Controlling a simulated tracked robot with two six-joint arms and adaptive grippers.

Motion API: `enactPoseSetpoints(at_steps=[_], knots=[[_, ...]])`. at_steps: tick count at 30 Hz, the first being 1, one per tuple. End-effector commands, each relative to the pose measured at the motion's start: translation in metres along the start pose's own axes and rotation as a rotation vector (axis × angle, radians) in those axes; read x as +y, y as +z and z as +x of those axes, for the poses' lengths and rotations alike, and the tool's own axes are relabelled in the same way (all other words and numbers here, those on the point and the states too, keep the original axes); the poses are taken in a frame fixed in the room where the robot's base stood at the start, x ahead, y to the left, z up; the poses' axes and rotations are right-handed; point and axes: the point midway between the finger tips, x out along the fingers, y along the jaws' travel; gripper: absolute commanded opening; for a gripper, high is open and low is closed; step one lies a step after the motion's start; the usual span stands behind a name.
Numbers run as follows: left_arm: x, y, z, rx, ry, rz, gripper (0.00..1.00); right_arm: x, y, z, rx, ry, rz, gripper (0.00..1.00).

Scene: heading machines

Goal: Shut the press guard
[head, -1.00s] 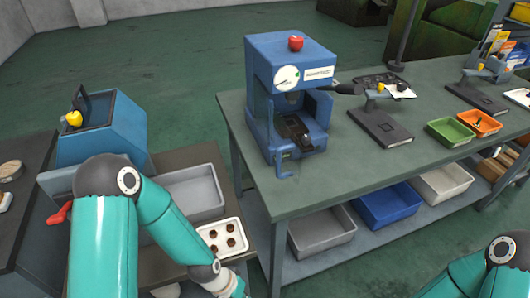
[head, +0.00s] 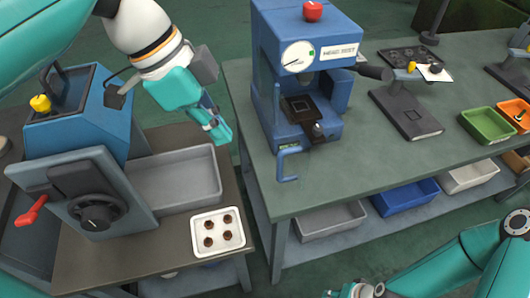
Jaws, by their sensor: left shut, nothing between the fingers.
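The blue press (head: 305,62) stands on the green-topped bench, with a round gauge on its front and a red knob on top. Its guard (head: 287,165) appears as a blue frame with a handle at the press's left front edge. It looks swung open, as the dark fixture (head: 301,108) inside shows through the uncovered front. My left gripper (head: 220,133) is shut and empty, in the air to the left of the press and apart from the guard. My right gripper (head: 355,290) shows only partly at the bottom edge; its fingers are unclear.
A blue machine with a black handwheel (head: 96,212) stands at the left. Beside it are a grey bin (head: 178,180) and a white tray (head: 218,248) with several brown parts. A black stand (head: 408,112) and a green bin (head: 487,125) sit right of the press. The bench front is clear.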

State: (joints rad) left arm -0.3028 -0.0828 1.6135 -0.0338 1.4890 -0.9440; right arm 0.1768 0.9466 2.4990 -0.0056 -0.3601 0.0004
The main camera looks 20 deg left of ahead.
Motion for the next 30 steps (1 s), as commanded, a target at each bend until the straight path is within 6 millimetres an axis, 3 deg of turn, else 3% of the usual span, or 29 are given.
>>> enactPoseSetpoints(at_steps=[14,16,21,30], knots=[[0.001,0.006,0.091,-0.003,-0.001,-0.018,0.00,0.003,0.000,0.008,0.000,0.000,0.000,0.36],[0.000,-0.009,0.091,-0.001,-0.003,-0.015,0.00,0.000,0.000,0.001,0.000,0.000,0.000,0.36],[-0.001,-0.026,0.098,-0.001,-0.004,-0.016,0.00,-0.001,0.000,-0.003,0.000,0.000,0.000,0.36],[-0.002,-0.032,0.102,0.000,-0.007,-0.021,0.00,-0.001,0.000,-0.003,0.000,0.000,0.000,0.36]])
